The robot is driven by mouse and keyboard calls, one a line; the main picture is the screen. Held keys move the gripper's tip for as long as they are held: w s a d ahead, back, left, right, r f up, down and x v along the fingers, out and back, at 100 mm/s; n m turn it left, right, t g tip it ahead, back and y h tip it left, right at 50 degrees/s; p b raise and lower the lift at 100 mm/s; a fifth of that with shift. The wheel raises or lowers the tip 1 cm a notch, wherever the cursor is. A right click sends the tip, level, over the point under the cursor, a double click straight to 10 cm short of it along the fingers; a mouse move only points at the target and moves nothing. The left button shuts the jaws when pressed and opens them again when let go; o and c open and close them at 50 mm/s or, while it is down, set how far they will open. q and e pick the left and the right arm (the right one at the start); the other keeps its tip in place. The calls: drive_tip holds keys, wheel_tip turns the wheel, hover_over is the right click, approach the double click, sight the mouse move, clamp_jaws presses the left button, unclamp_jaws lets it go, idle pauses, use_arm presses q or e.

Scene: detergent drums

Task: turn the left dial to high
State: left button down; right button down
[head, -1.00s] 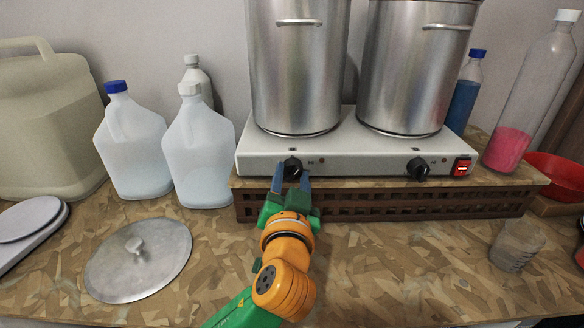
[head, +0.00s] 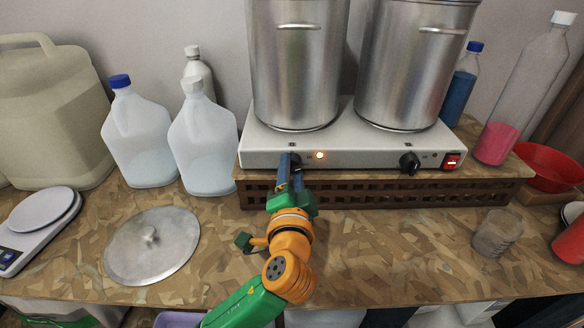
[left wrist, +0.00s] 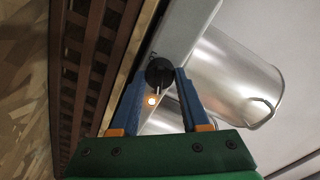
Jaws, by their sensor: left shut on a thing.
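The left dial is a black knob on the front of the white hot plate (head: 360,160), mostly hidden by my gripper in the head view. In the left wrist view the left dial (left wrist: 159,72) sits between my fingertips, with a pale pointer mark on it. My left gripper (head: 291,168) reaches it from the front, its blue fingers shut on the dial; it also shows in the left wrist view (left wrist: 160,80). The small lamp (head: 320,155) beside the left dial glows orange. The right dial (head: 409,163) is black and untouched. My right gripper is not in view.
Two steel pots (head: 298,70) stand on the hot plate, which rests on a brown slatted stand (head: 400,192). A red switch (head: 452,161) is at its right end. White jugs (head: 138,140) stand left. A round lid (head: 150,247) lies on the counter.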

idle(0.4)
use_arm(q)
drive_tip(key=shift+c, duration=2)
unclamp_jaws()
drive_tip(key=shift+w, duration=0.15)
drive_tip(key=s+b, duration=0.1)
drive_tip(key=s, duration=0.6)
drive_tip(key=shift+r+b, duration=0.15)
drive_tip(key=shift+b, duration=0.25)
drive_tip(key=shift+a, duration=0.1)
